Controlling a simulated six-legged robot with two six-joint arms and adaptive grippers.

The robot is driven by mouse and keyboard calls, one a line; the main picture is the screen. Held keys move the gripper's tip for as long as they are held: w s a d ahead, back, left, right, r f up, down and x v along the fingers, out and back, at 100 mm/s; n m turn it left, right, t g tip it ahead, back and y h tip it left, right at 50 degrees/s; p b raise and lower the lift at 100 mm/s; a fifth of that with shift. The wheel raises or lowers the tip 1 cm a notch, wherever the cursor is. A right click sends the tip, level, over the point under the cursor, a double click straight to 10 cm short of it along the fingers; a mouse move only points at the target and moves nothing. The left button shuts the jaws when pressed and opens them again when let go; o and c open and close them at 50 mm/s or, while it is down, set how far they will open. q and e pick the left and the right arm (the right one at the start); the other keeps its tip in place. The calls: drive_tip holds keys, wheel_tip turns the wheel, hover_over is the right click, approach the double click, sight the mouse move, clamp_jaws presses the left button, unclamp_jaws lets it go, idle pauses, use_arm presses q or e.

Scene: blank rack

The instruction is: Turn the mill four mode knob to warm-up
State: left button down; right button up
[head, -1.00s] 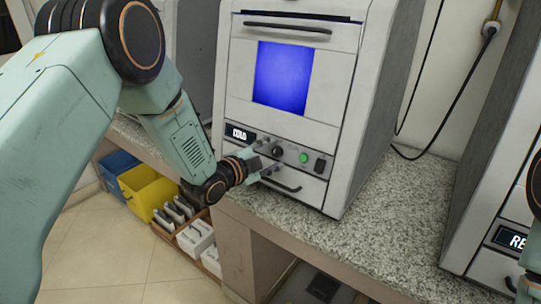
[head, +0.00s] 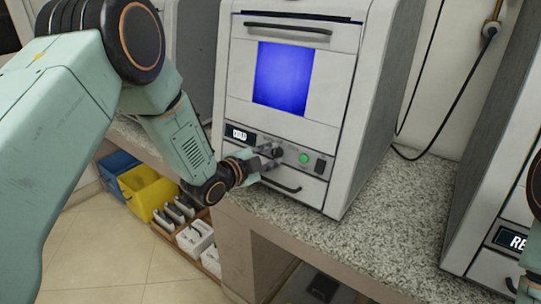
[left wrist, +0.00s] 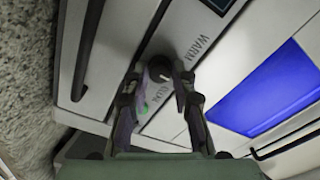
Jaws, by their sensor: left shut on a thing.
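The white mill (head: 292,100) with a blue window stands on the counter. Its dark mode knob (head: 278,153) sits on the lower panel, left of a green button. In the left wrist view the knob (left wrist: 159,67) is between my fingers, with a light mark on its face and the word WARM printed beside it. Part of another printed word is covered by the fingers. My left gripper (head: 273,157) is shut on the knob; it also shows in the left wrist view (left wrist: 157,80). Only a sliver of my right arm shows at the right edge; its gripper is not in view.
A small display (head: 240,134), too small to read surely, is left of the knob. The green button (head: 304,158) and a dark switch (head: 320,167) are close right. A drawer handle (head: 281,186) lies below. The speckled counter (head: 385,220) is clear to the right.

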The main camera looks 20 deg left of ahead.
use_arm(q)
drive_tip(key=n+p, duration=0.1)
drive_tip(key=n, duration=0.5)
drive_tip(key=n+p, duration=0.1)
drive_tip(key=n, duration=0.4)
drive_tip(key=shift+n, duration=0.4)
idle(0.3)
drive_tip(key=c, duration=1.1)
unclamp_jaws()
drive_tip(key=v, duration=1.2)
